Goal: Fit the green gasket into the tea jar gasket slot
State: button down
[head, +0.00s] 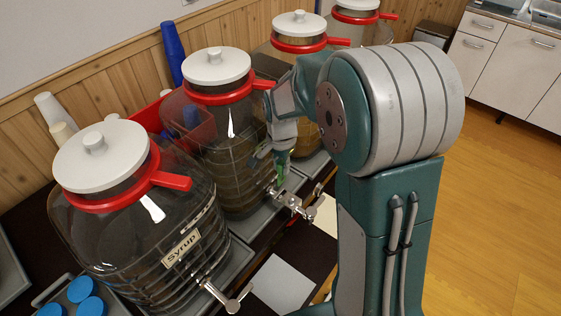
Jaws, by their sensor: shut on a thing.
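My gripper (274,156) is at the front of the second jar (242,150), shut on a small green gasket (281,174). The gasket sits just above the metal tap (293,203) of that jar. It is small and partly covered by the fingers, and I cannot tell whether it touches the jar or tap. The second jar has a white lid and red collar, and no readable label shows. The nearest jar (120,235) is labelled "Syrup". Which jar holds tea cannot be read. The gasket slot is not discernible.
The syrup jar's tap (230,299) sticks out at the front. Two more lidded jars (298,45) (357,12) stand behind, partly hidden by my arm. Blue cups (172,52) and white cups (52,112) stand along the wall. A white sheet (281,284) lies below the taps.

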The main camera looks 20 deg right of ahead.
aim_at(281, 183)
jog(key=shift+a+f, duration=0.1)
jog(key=shift+f, duration=2.05)
jog(key=shift+f, duration=2.55)
jog(key=c, duration=0.5)
grip_release()
jog(key=shift+o, duration=1.3)
jog(key=shift+r, duration=2.3)
notch_tip(281, 183, up, 12)
jog(key=shift+f, duration=0.1)
